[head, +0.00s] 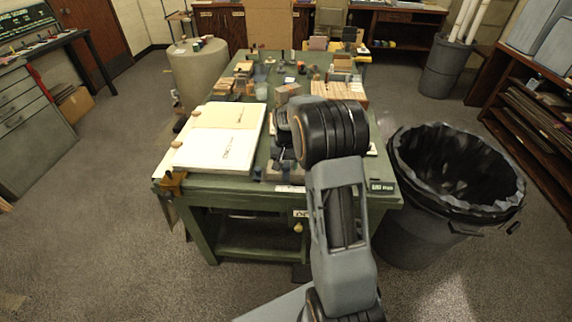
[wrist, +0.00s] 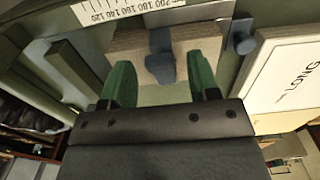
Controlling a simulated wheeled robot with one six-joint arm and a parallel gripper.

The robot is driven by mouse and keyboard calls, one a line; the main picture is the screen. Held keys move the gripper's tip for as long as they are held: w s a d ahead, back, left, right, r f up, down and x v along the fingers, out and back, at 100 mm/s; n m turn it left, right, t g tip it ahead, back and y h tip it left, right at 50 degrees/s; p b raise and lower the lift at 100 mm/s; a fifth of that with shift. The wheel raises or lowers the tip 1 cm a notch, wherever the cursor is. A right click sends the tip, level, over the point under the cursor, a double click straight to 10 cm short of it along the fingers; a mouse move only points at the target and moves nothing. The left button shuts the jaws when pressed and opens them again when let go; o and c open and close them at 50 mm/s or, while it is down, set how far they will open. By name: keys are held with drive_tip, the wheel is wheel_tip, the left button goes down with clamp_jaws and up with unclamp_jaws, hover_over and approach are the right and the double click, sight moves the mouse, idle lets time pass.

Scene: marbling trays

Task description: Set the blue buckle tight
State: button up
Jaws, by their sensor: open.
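In the wrist view, a slate-blue piece that looks like the blue buckle (wrist: 160,57) sits against a beige ribbed block or bundle (wrist: 127,46). My gripper (wrist: 160,76) is open, with one green finger to the left of the buckle and one to the right. Clear gaps show between the buckle and both fingers, and nothing is held. How tight the buckle is cannot be told. In the head view my own arm hides the gripper and the buckle over the green table (head: 275,190).
A ruler scale (wrist: 115,10) and a blue-grey knob (wrist: 241,43) lie close beyond the fingers. A white board marked LONG (wrist: 290,70) is at the right. In the head view, white boards (head: 200,157) cover the table's left front, and a lined bin (head: 400,215) stands right of it.

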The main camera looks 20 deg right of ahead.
drive_tip(key=shift+f, duration=0.25)
drive_tip(key=shift+c, duration=0.3)
drive_tip(key=c, duration=0.9)
drive_tip(key=shift+o, duration=0.2)
drive_tip(key=f+t+b, duration=0.1)
drive_tip(key=b, duration=0.2)
drive_tip(key=shift+s+a+f+h, duration=0.1)
drive_tip(key=shift+s+f+h, duration=0.1)
drive_tip(key=shift+h, duration=0.1)
drive_tip(key=b, duration=0.2)
drive_tip(key=t+b, duration=0.1)
drive_tip(key=b, duration=0.1)
drive_tip(key=shift+s+a+f+t+h, duration=0.1)
drive_tip(key=shift+s+f+t+h, duration=0.05)
drive_tip(key=shift+f+t+h, duration=0.2)
drive_tip(key=shift+r, duration=0.1)
drive_tip(key=o, duration=0.9)
drive_tip(key=shift+r, duration=0.1)
